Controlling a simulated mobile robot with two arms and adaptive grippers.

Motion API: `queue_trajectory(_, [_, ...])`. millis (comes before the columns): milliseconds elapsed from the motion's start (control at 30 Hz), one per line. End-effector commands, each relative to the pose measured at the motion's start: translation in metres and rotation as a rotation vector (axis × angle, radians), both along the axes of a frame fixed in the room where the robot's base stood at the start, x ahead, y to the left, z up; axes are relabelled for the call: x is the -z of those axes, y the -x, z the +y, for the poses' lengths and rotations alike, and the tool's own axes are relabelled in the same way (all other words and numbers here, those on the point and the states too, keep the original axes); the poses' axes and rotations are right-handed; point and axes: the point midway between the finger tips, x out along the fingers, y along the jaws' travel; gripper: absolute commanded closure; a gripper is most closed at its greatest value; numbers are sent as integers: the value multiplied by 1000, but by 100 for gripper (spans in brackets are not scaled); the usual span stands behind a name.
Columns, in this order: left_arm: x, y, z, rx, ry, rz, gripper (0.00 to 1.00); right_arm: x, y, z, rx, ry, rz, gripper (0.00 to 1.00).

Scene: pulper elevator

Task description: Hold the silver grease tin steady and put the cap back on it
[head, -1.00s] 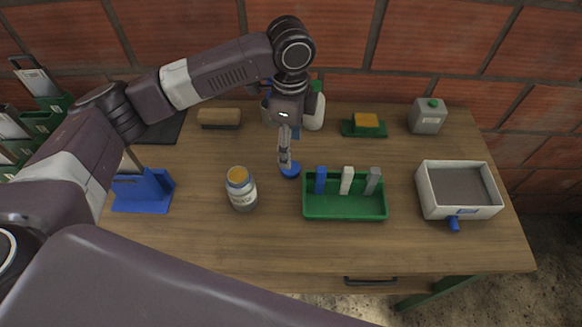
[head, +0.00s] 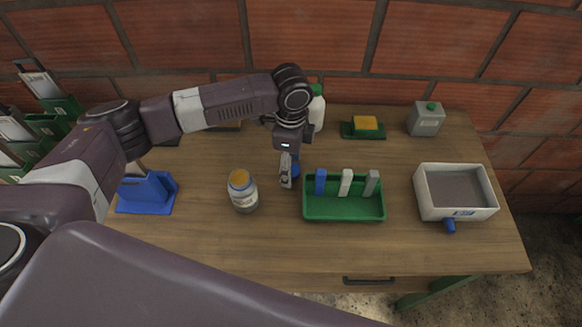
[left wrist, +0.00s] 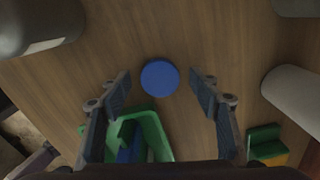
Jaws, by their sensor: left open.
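The silver grease tin (head: 243,196) stands upright and uncapped on the table, with yellow-orange grease showing at its top. Part of a grey cylinder that looks like this tin shows at the upper left of the left wrist view (left wrist: 32,22). The cap (left wrist: 159,78) is a round blue disc lying flat on the wood. In the head view, my left gripper (head: 287,181) partly hides the cap (head: 295,169). My left gripper (left wrist: 160,84) is open and empty above the cap, with a finger on either side and gaps between. My right gripper is not in view.
A green tray (head: 343,213) with blue, white and grey blocks stands right of the cap. A white bottle (head: 317,112) and a sponge on a green dish (head: 363,126) are behind. A blue stand (head: 147,194) is at left, a white box (head: 456,203) at right. The front wood is clear.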

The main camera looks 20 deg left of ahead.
Motion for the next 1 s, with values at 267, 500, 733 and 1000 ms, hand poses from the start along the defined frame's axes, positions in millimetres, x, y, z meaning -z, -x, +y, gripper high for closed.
queue_trajectory(267, [1,0,0,1,1,-1,43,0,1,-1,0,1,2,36])
queue_trajectory(500, [1,0,-1,1,1,-1,64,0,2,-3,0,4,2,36])
queue_trajectory(733, [0,0,-1,1,1,-1,72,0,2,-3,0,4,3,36])
queue_trajectory(1000, [-3,-1,-1,1,1,-2,72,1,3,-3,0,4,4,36])
